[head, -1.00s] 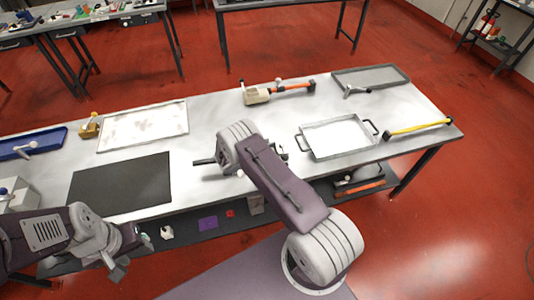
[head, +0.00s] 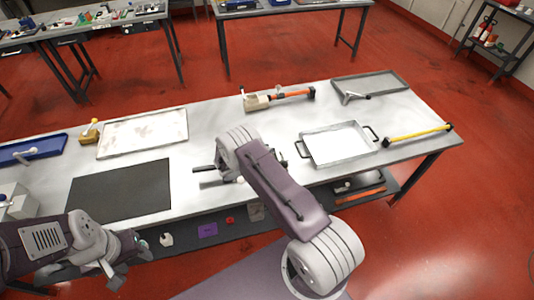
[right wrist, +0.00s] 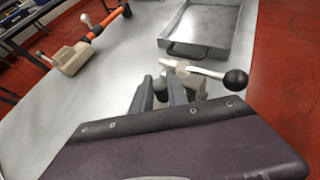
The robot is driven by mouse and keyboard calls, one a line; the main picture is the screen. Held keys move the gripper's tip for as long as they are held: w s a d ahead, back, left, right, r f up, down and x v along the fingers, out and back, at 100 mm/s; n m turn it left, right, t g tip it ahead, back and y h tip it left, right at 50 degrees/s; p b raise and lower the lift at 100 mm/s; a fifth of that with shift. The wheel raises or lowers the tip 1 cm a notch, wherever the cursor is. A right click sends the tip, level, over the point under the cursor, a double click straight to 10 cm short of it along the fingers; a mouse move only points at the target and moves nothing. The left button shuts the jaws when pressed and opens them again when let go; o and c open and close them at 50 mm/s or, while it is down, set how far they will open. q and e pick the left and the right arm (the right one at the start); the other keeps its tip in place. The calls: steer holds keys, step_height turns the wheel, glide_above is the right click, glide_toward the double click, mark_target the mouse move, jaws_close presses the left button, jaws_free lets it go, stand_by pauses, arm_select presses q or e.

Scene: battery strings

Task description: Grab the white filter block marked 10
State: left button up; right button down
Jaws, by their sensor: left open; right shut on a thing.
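No mark 10 is legible in any view, so I cannot tell which thing is the white filter block. My right gripper (right wrist: 163,86) is shut low over the near part of the table, on a pale block (right wrist: 190,84) mostly hidden by the fingers. A light lever with a black ball end (right wrist: 235,80) sticks out beside it to the right. In the head view my right arm hides most of this. My left gripper (head: 130,262) is open and empty at the lower left, by the table's front edge. A small white piece (head: 166,239) lies on the lower shelf.
A metal tray with handles (head: 340,159) and a yellow bar (head: 418,133) are at the right. An orange-handled tool (head: 280,98) lies at the back. A black mat (head: 120,188) and a stained white tray (head: 143,143) lie left. The table between is mostly clear.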

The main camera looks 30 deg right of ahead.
step_height(320, 180, up, 9)
steer(key=shift+r+b, duration=0.15)
steer(key=shift+b, duration=0.55)
steer(key=shift+a, duration=0.1)
